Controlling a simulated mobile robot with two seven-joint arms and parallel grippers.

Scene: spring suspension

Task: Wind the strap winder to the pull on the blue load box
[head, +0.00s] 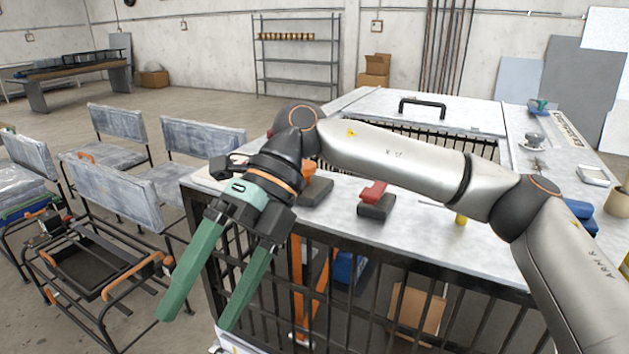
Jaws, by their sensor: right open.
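My right gripper (200,314) reaches across from the right. Its two green fingers are apart and empty, pointing down in front of the bench's left front corner. An orange part on a dark block, likely the strap winder (314,190), sits at the bench's front edge just right of my wrist, which partly hides it. Orange strap-like bars (309,290) run down below it behind the black bars. A blue box (349,267), likely the load box, shows partly behind the bars under the bench top. Its pull marking cannot be made out. My left gripper is out of view.
A red block on a dark base (376,203) stands on the grey bench top (420,228). A yellow piece (461,218) stands farther right. A wheeled frame with a black tray (100,265) and grey chairs (115,190) are at the left. A cardboard piece (417,310) is behind the bars.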

